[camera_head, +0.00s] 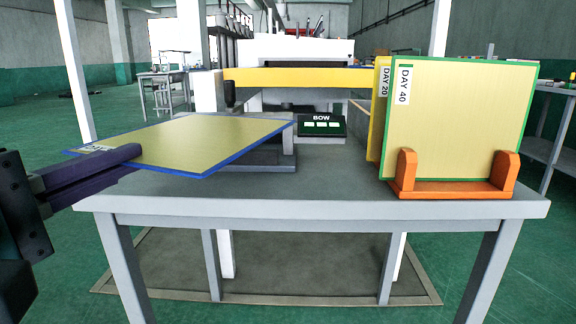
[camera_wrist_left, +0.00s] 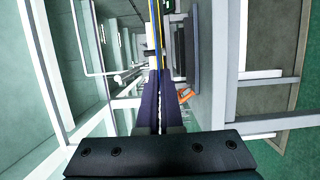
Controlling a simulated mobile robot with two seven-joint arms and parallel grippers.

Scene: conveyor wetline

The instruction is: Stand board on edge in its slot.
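A yellow board with a blue edge (camera_head: 205,142) lies nearly flat in the head view, over the left part of the table. A label on its left corner is partly hidden. My left gripper (camera_head: 132,156) is shut on the board's near left edge. In the left wrist view the board (camera_wrist_left: 157,35) shows edge-on as a thin strip between the two fingers. An orange slotted rack (camera_head: 450,189) stands at the table's right front. A green-edged board marked DAY 40 (camera_head: 460,115) stands upright in it. A yellow-edged board marked DAY 20 (camera_head: 380,120) stands behind, its base hidden. My right gripper is not in view.
The grey table (camera_head: 330,185) is bare between the held board and the rack. A low dark grey block (camera_head: 262,158) sits under the held board's right end. A small BOW sign (camera_head: 321,126) stands at the back, below a yellow beam (camera_head: 300,78).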

